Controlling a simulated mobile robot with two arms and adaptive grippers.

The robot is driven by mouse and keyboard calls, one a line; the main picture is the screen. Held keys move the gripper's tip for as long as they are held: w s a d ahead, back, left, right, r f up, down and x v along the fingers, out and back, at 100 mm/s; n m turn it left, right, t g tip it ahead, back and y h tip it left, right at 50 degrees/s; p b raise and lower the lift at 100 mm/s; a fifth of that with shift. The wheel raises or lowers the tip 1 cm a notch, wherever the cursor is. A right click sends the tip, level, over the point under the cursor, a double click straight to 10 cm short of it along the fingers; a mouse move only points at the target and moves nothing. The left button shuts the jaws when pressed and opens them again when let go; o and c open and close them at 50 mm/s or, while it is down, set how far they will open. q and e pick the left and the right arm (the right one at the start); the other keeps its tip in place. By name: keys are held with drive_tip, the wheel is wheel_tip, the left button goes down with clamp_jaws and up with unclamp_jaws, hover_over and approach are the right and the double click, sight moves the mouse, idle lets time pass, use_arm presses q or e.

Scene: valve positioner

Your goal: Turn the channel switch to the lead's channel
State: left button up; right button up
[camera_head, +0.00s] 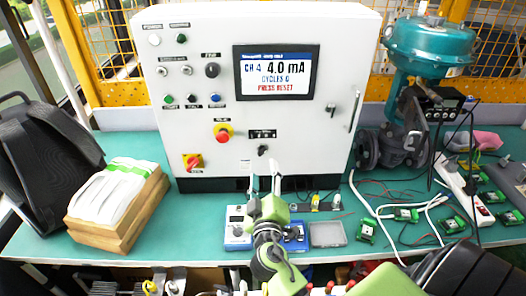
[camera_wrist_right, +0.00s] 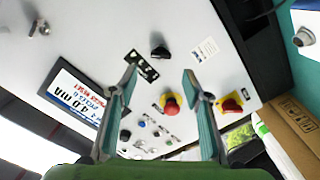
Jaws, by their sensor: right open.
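The channel switch looks to be the small black knob (camera_head: 262,150) low on the white cabinet's front, under a black label plate (camera_head: 262,134). The knob (camera_wrist_right: 160,51) and plate (camera_wrist_right: 141,66) also show in the right wrist view. My right gripper (camera_head: 265,169) is open and empty, with its fingers pointing up just below the knob. In the wrist view its fingertips (camera_wrist_right: 160,78) are spread, with the knob beyond them, not touched. The cabinet's screen (camera_head: 276,72) reads CH 4, 4.0 mA, CYCLES 0, PRESS RESET. I cannot tell which lead is meant. My left gripper is not in view.
A red emergency button (camera_head: 222,133) and a red-yellow rotary switch (camera_head: 192,162) sit left of the knob. A teal valve actuator (camera_head: 430,45), cables and green boards (camera_head: 406,214) fill the right side.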

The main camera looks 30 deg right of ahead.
sight(263, 153)
drive_tip(key=p+x, duration=0.1)
drive_tip(key=x, duration=0.3)
drive_tip(key=shift+w+r, duration=0.1)
drive_tip(key=p+x, duration=0.1)
drive_tip(key=x, duration=0.2)
drive_tip(key=shift+w+d, duration=0.2)
drive_tip(key=shift+w, duration=0.15)
drive_tip(key=shift+w+d, duration=0.1)
drive_tip(key=shift+d, duration=0.05)
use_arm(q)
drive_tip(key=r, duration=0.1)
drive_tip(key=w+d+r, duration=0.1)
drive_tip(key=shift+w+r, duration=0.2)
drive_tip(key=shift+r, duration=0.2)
use_arm(e)
drive_tip(key=c, duration=1.1)
